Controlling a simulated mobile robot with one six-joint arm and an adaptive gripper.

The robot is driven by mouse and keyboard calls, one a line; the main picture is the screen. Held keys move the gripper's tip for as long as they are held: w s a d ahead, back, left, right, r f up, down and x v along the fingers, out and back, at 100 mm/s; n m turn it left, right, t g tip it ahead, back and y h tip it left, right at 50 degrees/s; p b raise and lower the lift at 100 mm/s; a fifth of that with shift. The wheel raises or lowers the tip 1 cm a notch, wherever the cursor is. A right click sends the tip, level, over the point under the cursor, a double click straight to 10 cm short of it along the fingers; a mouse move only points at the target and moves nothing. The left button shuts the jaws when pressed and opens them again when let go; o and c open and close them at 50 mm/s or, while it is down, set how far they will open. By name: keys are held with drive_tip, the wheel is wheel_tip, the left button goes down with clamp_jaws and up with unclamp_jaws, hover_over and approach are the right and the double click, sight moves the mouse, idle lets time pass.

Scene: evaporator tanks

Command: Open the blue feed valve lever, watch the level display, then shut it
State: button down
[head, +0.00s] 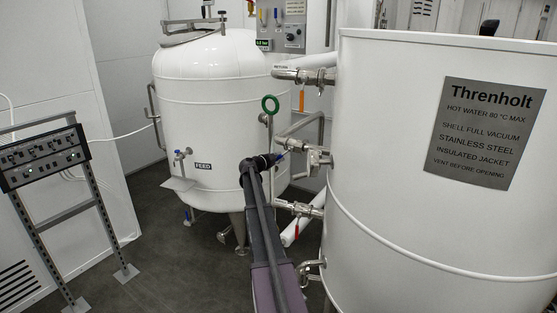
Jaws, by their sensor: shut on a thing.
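My gripper (276,158) is small and dark in the head view, at the end of my arm in front of the gap between the two white tanks. It is shut on a blue lever (281,157), of which only a small bit shows. The lever sits by the steel pipework left of the large tank; its exact angle is hidden. A small display with green characters (263,43) is at the lower left of the grey control box; its reading is too small to make out.
The large Threnholt tank (400,190) fills the right. A switch rack (45,155) stands left.

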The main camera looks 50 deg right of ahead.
drive_tip(key=shift+a+f, duration=0.1)
drive_tip(key=c, duration=0.6)
unclamp_jaws()
drive_tip(key=shift+s, duration=0.1)
